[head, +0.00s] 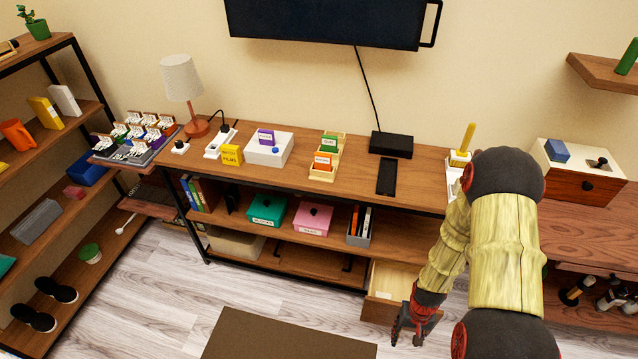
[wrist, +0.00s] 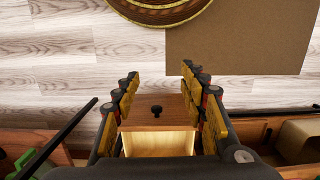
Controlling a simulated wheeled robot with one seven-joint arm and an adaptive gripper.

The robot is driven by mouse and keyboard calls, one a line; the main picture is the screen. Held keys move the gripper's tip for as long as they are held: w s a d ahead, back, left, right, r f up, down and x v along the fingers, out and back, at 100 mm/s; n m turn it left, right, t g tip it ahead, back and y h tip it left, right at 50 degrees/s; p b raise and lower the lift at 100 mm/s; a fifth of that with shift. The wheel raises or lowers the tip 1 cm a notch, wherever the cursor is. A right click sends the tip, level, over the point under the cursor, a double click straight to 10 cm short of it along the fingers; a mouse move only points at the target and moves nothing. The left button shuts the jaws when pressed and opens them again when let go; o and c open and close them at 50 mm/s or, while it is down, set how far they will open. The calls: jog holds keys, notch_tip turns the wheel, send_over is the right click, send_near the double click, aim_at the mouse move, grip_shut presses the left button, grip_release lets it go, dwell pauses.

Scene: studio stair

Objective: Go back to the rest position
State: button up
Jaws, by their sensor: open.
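My gripper (head: 408,332) hangs low at the end of my arm, in front of the sideboard's lower right part. In the wrist view, my gripper (wrist: 160,82) has its fingers wide apart with nothing held between them. A pulled-out wooden drawer (head: 384,283) is just left of and behind my gripper in the head view. In the wrist view, the drawer's front (wrist: 170,106) with a dark round knob (wrist: 156,110) shows between the fingers. I cannot tell how far below them it is. The drawer's pale inside looks empty where it shows.
The wooden sideboard (head: 225,178) carries a lamp (head: 183,80), several small boxes and a black device (head: 391,144). A brown mat (head: 270,338) lies on the floor. A round woven object (wrist: 160,12) is near the mat. Shelving (head: 62,132) stands left.

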jog(key=s+a+r+n+t, duration=0.1)
jog(key=a+r+t, duration=0.1)
jog(key=r, duration=1.5)
jog(key=s+a+r+n+t+p, duration=0.1)
jog(key=a+r, duration=0.3)
jog(key=r, duration=1.3)
jog(key=s+a+r+n+t, duration=0.1)
jog(key=s+a+r+t, duration=0.2)
jog(key=r, duration=1.5)
jog(key=shift+a+t+p, duration=0.3)
jog(key=shift+a+t, duration=0.05)
jog(key=shift+t, duration=0.15)
jog(key=shift+s+d, duration=0.2)
jog(key=shift+d, duration=0.05)
